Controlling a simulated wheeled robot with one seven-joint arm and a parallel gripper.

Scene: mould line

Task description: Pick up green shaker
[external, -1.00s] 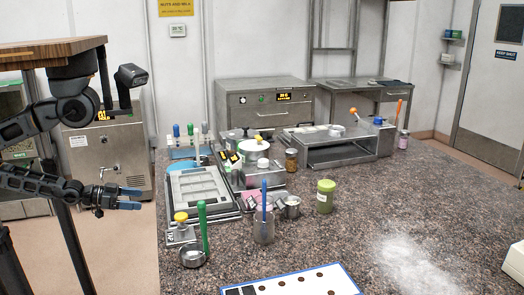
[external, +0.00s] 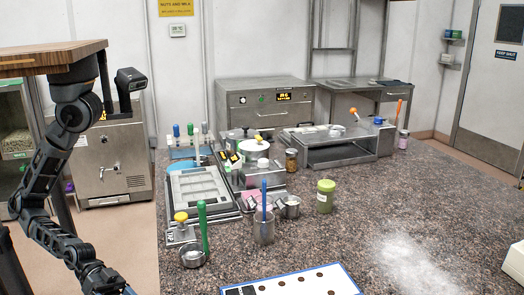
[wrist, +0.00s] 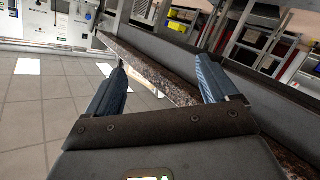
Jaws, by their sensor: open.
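The green shaker (external: 325,196) stands upright on the speckled counter, right of the metal cups in the external view. It has a green lid and a pale green body. The edge of the counter (wrist: 150,72) shows beyond and between the fingers. The shaker cannot be made out in the wrist view.
A beaker with a blue-handled tool (external: 264,228) and metal cups (external: 290,207) stand left of the shaker. White powder (external: 415,260) covers the counter at right.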

